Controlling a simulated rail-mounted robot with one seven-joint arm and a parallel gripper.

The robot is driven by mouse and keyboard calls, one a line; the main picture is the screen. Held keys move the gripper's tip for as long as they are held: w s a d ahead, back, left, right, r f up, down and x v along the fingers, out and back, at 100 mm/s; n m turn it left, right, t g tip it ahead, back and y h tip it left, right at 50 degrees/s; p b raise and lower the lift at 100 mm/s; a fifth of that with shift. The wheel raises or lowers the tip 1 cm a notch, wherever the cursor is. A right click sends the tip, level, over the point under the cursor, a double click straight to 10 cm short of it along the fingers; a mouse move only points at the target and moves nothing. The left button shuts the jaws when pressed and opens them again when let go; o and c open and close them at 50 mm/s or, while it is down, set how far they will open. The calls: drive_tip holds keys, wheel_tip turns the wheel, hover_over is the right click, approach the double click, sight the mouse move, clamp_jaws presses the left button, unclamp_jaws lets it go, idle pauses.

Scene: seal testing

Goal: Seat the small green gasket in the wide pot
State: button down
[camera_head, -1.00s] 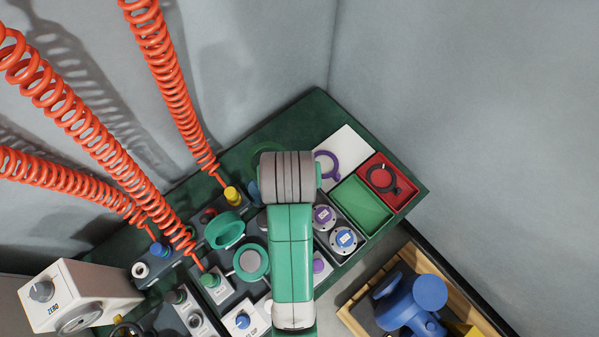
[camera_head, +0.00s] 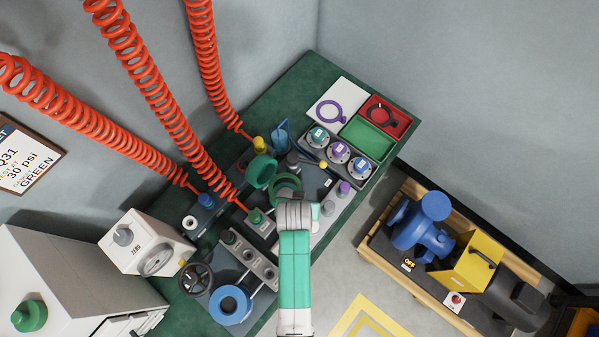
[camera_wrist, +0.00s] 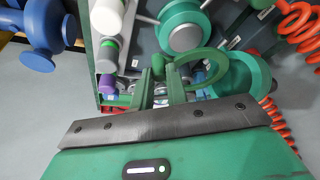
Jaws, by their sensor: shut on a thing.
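The small green gasket (camera_wrist: 200,51), a thin green ring, shows in the wrist view just right of my fingertips. My gripper (camera_wrist: 163,80) is shut on its edge. A round green body with a grey centre (camera_wrist: 180,38), which may be the wide pot, lies above the fingers in the wrist view, apart from them. A thick green round piece (camera_wrist: 250,72) lies right of the gasket, partly behind it; it also shows in the head view (camera_head: 262,172). In the head view my wrist covers the fingers and part of a green ring below them.
A purple ring (camera_head: 343,101) lies on a white pad and a dark ring in a red tray (camera_head: 391,115). The green tray (camera_head: 368,138) is empty. Orange coiled hoses (camera_head: 170,120) hang at the left. A blue pot (camera_head: 231,304) and a handwheel (camera_head: 195,279) stand at the lower left.

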wheel_tip(320, 180, down, 6)
drive_tip(key=b, duration=0.5)
drive_tip(key=shift+r+b, duration=0.25)
drive_tip(key=shift+b, duration=0.05)
drive_tip(key=shift+p, duration=0.55)
idle(0.4)
drive_tip(key=shift+f+b, duration=0.9)
drive_tip(key=shift+f, duration=0.55)
idle(0.3)
drive_tip(key=c, duration=1.3)
unclamp_jaws()
drive_tip(key=shift+s, duration=0.1)
drive_tip(key=p+v, duration=0.3)
drive_tip(key=v, duration=0.5)
